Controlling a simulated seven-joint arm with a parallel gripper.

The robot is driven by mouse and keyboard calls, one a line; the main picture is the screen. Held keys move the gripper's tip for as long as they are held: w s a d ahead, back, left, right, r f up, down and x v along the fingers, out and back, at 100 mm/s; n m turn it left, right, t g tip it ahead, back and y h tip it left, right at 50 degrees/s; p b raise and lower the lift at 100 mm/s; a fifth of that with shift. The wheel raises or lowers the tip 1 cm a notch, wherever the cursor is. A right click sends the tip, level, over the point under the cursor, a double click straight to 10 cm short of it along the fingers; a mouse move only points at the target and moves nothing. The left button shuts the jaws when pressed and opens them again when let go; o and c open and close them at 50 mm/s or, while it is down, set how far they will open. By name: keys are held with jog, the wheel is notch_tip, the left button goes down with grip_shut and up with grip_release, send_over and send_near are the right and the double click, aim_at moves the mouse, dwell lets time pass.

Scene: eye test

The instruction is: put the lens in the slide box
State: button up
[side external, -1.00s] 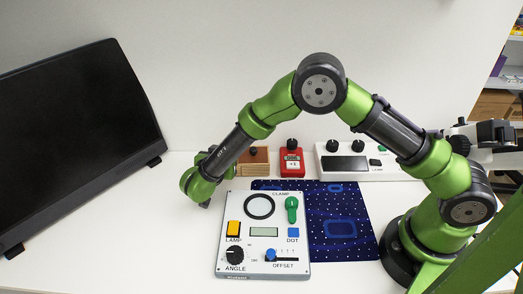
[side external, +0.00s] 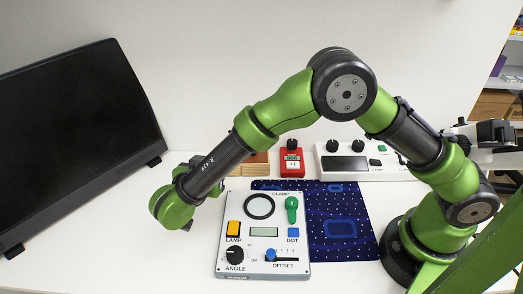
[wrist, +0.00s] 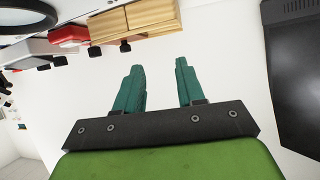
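My gripper (wrist: 157,82) shows two teal fingers in the wrist view, spread apart with only white surface between them. In the side view the wrist end of my arm is low at the left of the white panel, and the fingers cannot be made out. A wooden box (side external: 257,166), which may be the slide box, stands behind the panel, partly hidden by my arm. It shows at the top of the wrist view (wrist: 135,18), beyond the fingertips. A round dark-rimmed glass (side external: 259,207) sits on the panel; I cannot tell if it is the lens.
The white panel (side external: 265,257) has knobs and buttons, partly over a dark blue dotted mat (side external: 342,205). A red device (side external: 291,163) and a white console (side external: 345,162) stand at the back. A black screen (side external: 75,140) stands at left.

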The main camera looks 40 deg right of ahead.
jog(key=w+d+r+t+y, duration=0.2)
jog(key=w+r+t+y, duration=0.15)
jog(key=r, duration=0.35)
jog(key=w+d+r+t+y, duration=0.1)
jog(key=w+r+t+y, duration=0.1)
jog(key=w+r, duration=0.35)
jog(key=s+d+r+n+t+y, duration=0.1)
jog(key=s+d+r+y, duration=0.15)
jog(key=r, duration=0.35)
jog(key=s+d+r+n+t+y, duration=0.1)
jog(key=s+r+n+y, duration=0.1)
jog(key=r+y, duration=0.25)
jog(key=s+d+f+n+g, duration=0.1)
jog(key=s+d+f+g, duration=0.1)
jog(key=s, duration=0.6)
jog(key=s+d+f+n+g, duration=0.1)
jog(key=s+d+f+g, duration=0.1)
jog(key=s+d, duration=0.3)
jog(key=s+d+f+n+g, duration=0.1)
jog(key=s+d+f+g, duration=0.2)
jog(key=s, duration=0.9)
jog(key=shift+d+n+g, duration=0.35)
jog(key=shift+n+g, duration=0.05)
jog(key=shift+g, duration=0.05)
jog(key=shift+w, duration=0.1)
